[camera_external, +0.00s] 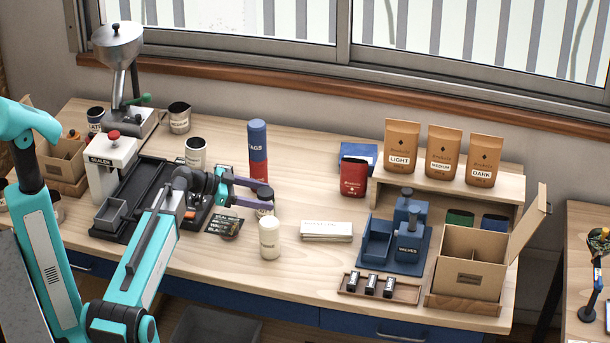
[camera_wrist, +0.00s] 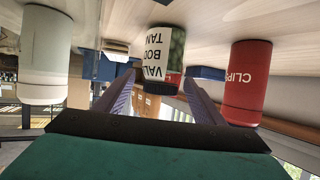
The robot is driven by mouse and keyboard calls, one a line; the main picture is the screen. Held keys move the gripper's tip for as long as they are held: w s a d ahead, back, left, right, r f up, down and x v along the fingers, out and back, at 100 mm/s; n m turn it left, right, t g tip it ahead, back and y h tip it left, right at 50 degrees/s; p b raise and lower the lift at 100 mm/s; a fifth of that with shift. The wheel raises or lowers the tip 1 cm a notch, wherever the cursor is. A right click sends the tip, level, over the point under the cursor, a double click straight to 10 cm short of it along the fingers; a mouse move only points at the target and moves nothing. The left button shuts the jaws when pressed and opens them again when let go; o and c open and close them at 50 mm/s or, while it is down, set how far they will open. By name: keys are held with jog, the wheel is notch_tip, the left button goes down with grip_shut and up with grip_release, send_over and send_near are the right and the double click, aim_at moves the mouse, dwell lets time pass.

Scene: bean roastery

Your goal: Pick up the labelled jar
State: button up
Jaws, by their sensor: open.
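The labelled jar (camera_wrist: 158,62) has a white label with partly readable dark lettering and a dark green part beside it. In the wrist view it shows beyond and between my purple fingers, with the table at the top of the picture. My gripper (camera_external: 266,196) is open and level, low over the middle of the table, and it also shows in the wrist view (camera_wrist: 160,88). I cannot tell whether the fingers touch the jar. In the external view the jar is largely hidden by my gripper.
A cream jar (camera_external: 269,240) stands close in front of my gripper. A red can marked CLIPS (camera_wrist: 248,80) stands close on the other side, with a blue TAGS can (camera_external: 258,136) above it. White folded stock (camera_external: 326,230) lies to the right. The sealer (camera_external: 112,165) is at left.

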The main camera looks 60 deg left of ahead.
jog(key=shift+w+f, duration=0.1)
jog(key=shift+w, duration=0.1)
jog(key=shift+p+x, duration=1.1)
jog(key=shift+x, duration=1.1)
jog(key=shift+w+d+f, duration=0.1)
jog(key=shift+w, duration=0.3)
jog(key=shift+s, duration=0.1)
jog(key=c, duration=1.3)
